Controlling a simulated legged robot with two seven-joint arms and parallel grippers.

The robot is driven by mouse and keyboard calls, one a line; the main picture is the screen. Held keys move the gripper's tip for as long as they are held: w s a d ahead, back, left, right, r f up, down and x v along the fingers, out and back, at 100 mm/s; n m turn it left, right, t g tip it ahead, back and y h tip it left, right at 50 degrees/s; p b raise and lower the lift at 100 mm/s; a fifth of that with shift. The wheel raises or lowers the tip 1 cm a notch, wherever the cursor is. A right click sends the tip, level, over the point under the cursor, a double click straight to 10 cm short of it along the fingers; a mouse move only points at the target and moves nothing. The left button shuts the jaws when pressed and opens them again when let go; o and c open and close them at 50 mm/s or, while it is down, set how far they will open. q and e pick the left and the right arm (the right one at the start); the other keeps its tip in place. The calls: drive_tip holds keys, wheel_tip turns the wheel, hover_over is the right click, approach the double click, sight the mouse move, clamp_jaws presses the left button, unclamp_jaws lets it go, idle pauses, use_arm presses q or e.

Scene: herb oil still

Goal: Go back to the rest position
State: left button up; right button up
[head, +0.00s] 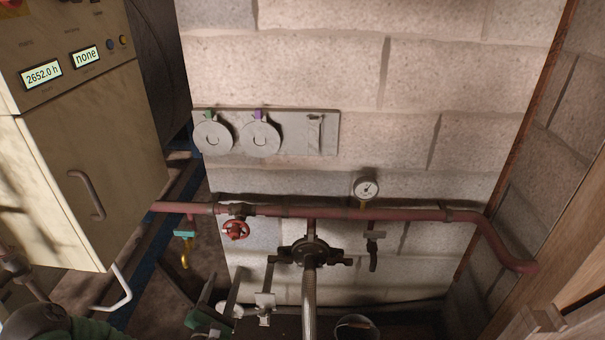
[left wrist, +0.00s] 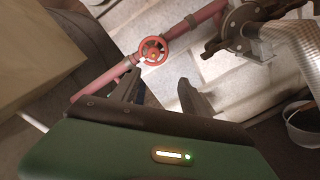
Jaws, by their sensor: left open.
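My left gripper (head: 219,287) is low in the head view, left of the ribbed hose, with its fingers pointing up the picture. In the left wrist view its two dark fingers (left wrist: 160,90) are apart with nothing between them. A red handwheel valve (head: 236,229) on the red pipe is beyond the fingertips; it also shows in the left wrist view (left wrist: 153,50). The gripper looks clear of it. My right gripper is not in view.
A cream cabinet (head: 95,165) with displays stands at left. A red pipe (head: 410,214) carries a gauge (head: 366,189), a teal-handled tap (head: 184,236) and a dark fitting with a ribbed hose (head: 309,297). A bucket (left wrist: 303,120) is low right. A grey wall plate (head: 288,133) holds discs.

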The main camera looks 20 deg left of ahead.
use_arm(q)
drive_tip(key=s+d+f+m+g+h, duration=0.1)
drive_tip(key=d+f+m+g+h, duration=0.65)
drive_tip(key=m, duration=0.75)
drive_tip(key=s+d+r+m+g+y, duration=0.2)
drive_tip(key=s+d+r+m+g, duration=0.1)
drive_tip(key=s+d+r+m, duration=0.3)
drive_tip(key=s+d+r+m+g+y, duration=0.2)
drive_tip(key=s+d+r+m+g, duration=0.2)
drive_tip(key=s+m, duration=0.4)
drive_tip(key=w+p+v, duration=0.2)
drive_tip(key=p+v, duration=0.6)
drive_tip(key=w+r+p+v, duration=0.1)
drive_tip(key=p+v, duration=0.7)
drive_tip(key=shift+a, duration=0.3)
drive_tip(key=shift+w, duration=0.15)
